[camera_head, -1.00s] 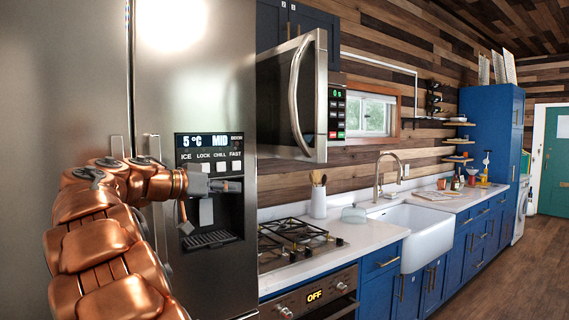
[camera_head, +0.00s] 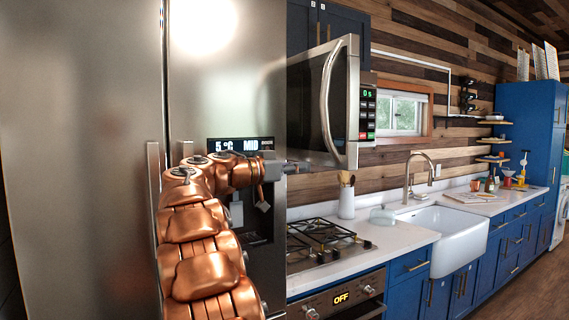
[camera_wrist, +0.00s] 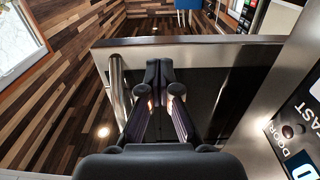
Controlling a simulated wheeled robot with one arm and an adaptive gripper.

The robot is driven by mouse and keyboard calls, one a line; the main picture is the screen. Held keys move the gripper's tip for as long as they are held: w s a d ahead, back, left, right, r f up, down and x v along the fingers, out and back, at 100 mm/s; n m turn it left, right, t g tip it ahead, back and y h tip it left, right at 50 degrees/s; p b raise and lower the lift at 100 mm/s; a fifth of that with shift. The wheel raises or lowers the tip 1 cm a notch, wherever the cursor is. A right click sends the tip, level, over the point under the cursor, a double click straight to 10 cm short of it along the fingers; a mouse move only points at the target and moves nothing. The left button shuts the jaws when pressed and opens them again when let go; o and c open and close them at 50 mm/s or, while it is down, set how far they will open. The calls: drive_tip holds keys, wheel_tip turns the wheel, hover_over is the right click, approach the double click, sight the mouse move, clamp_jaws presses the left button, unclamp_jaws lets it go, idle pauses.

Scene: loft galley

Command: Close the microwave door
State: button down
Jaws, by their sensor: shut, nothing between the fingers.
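The microwave door (camera_head: 346,110) stands partly open in the head view, with its steel frame, dark glass and curved handle (camera_head: 328,95) in front of the control panel (camera_head: 368,113). My gripper (camera_head: 300,167) reaches past the fridge's right edge, near the door's lower edge. In the wrist view, my gripper (camera_wrist: 157,75) is shut and empty, its fingers over the door's dark glass. The door's steel frame (camera_wrist: 190,52) crosses beyond them, and the handle (camera_wrist: 117,88) stands left of the fingers. I cannot tell whether the fingers touch the door.
The steel fridge (camera_head: 90,150) with its dispenser stands close on the left beside my arm. The gas stove (camera_head: 325,240) lies below the microwave. A white utensil holder (camera_head: 346,202) stands on the counter behind it. The floor (camera_head: 515,285) at the right is clear.

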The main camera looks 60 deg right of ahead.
sight(324, 165)
drive_tip(key=shift+p+x, duration=0.85)
drive_tip(key=shift+x, duration=1.5)
